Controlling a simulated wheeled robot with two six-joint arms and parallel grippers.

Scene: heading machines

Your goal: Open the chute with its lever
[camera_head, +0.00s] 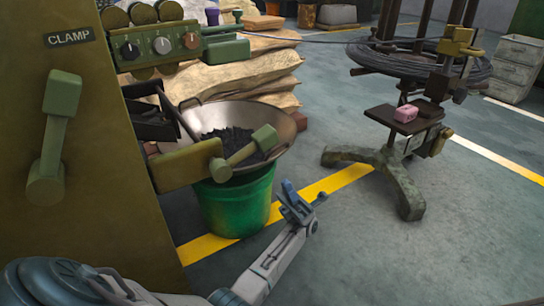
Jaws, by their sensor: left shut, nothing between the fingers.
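A machine (75,140) with olive-green panels stands at the left. A lever with a green block handle (252,146) sits on an olive arm (187,166) that sticks out from it, over the rim of a wide metal pan. The handle points up and to the right from its pivot. A dark chute-like part (150,115) shows behind the arm, partly hidden. My left gripper (293,200) is shut and empty, below and to the right of the lever, apart from it. My right gripper is not in view.
A second lever (55,130) is on the panel under a CLAMP label. The pan (283,127) holds dark pieces and sits on a green bucket (238,205). A wire-coil stand (380,160) is at the right. The floor (440,255) at lower right is clear.

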